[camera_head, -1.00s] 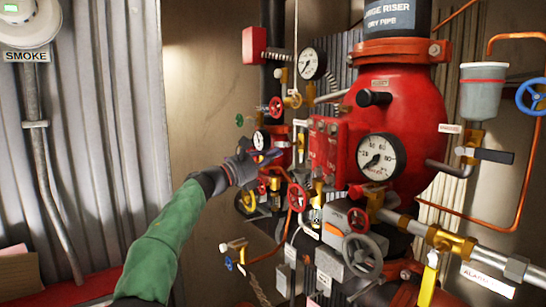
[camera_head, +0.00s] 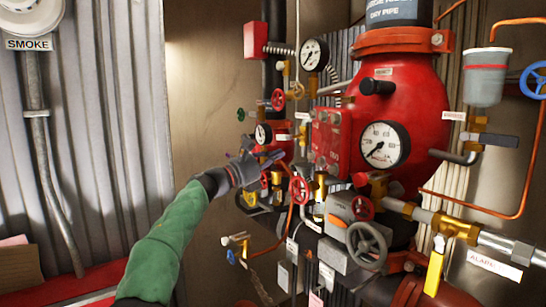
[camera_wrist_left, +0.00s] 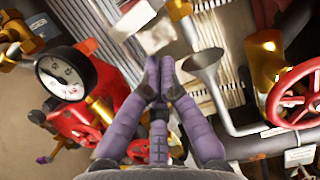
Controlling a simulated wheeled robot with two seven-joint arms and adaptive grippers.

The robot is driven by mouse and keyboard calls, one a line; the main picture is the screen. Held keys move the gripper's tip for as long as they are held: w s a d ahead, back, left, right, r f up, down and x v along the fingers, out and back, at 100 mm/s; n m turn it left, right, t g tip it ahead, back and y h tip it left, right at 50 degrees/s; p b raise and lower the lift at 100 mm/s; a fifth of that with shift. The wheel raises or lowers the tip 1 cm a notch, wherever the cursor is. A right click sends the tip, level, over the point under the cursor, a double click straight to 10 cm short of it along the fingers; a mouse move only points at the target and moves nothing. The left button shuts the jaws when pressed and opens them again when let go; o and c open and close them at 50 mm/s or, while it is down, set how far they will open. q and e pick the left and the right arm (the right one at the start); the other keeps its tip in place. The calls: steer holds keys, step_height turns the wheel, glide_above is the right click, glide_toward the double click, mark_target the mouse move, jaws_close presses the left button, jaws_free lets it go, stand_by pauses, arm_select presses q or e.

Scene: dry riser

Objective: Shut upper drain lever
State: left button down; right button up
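I cannot tell for sure which lever is the upper drain lever; the labels are too small to read. My left gripper (camera_head: 268,168), with purple fingers, is in front of the small valves left of the red riser body (camera_head: 405,105). A black-handled lever (camera_head: 497,140) is on the right below a grey cup. A yellow lever (camera_head: 434,272) hangs lower right. My right gripper is not in view.
Copper pipes run along the right. Bare wall (camera_head: 205,110) lies behind my forearm.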

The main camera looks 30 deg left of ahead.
arm_select(q)
steer(key=f+b+v, duration=0.1)
steer(key=b+v, duration=0.2)
steer(key=v, duration=0.7)
steer(key=shift+s+d+f, duration=0.2)
steer(key=shift+d+f, duration=0.1)
